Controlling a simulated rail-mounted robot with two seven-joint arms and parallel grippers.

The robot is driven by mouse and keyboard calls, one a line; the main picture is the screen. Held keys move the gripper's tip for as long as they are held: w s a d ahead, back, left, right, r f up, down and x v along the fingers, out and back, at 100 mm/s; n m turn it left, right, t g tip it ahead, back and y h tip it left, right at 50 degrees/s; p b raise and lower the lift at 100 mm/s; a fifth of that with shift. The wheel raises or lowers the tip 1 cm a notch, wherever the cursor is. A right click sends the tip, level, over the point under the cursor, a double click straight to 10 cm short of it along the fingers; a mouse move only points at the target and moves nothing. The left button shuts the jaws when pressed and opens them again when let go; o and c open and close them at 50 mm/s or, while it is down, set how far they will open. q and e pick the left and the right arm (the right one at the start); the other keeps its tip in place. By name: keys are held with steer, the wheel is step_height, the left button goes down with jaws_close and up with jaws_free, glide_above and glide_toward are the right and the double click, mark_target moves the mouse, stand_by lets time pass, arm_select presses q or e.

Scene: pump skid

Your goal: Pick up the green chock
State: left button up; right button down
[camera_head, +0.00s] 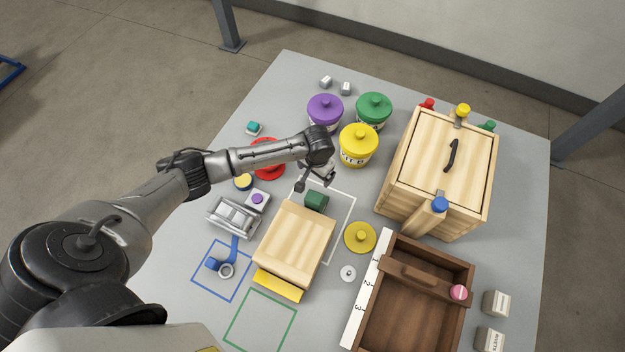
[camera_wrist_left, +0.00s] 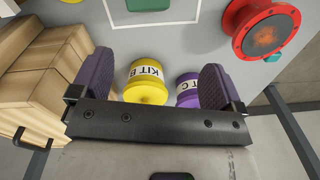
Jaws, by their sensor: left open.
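The green chock (camera_head: 316,201) sits at the far edge of a light wooden block (camera_head: 296,240), inside a white outlined area on the grey table. In the left wrist view a green piece, which looks like the chock (camera_wrist_left: 147,4), is cut off by the top edge within the white outline. My left gripper (camera_head: 317,181) is just beyond the chock in the head view, above the table. In the left wrist view its two dark fingers (camera_wrist_left: 157,82) are wide apart with nothing between them touching. My right gripper is not in view.
Yellow (camera_head: 358,150), purple (camera_head: 325,115) and green (camera_head: 373,113) lidded tubs stand beyond my gripper. A wooden crate (camera_head: 435,170) is at right, an open brown box (camera_head: 400,320) in front of it. A red flange (camera_head: 266,171) lies beneath my arm. A yellow lid (camera_head: 360,237) lies right of the block.

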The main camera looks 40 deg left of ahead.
mark_target(317, 194)
arm_select(q)
steer(key=f+n, duration=0.1)
steer(key=f, duration=0.1)
steer(key=d+f+n+b, duration=0.1)
steer(key=f, duration=0.1)
steer(key=s+f+b, duration=0.1)
steer(key=f, duration=0.2)
steer(key=shift+d+f+n, duration=0.1)
steer(key=shift+d+n, duration=0.15)
steer(key=shift+n, duration=0.15)
steer(key=shift+a+f, duration=0.1)
steer(key=shift+f, duration=0.65)
steer(key=f+b, duration=0.2)
steer(key=f, duration=0.2)
steer(key=shift+w+f, duration=0.2)
steer(key=shift+f+b, duration=0.35)
steer(key=shift+f, duration=0.1)
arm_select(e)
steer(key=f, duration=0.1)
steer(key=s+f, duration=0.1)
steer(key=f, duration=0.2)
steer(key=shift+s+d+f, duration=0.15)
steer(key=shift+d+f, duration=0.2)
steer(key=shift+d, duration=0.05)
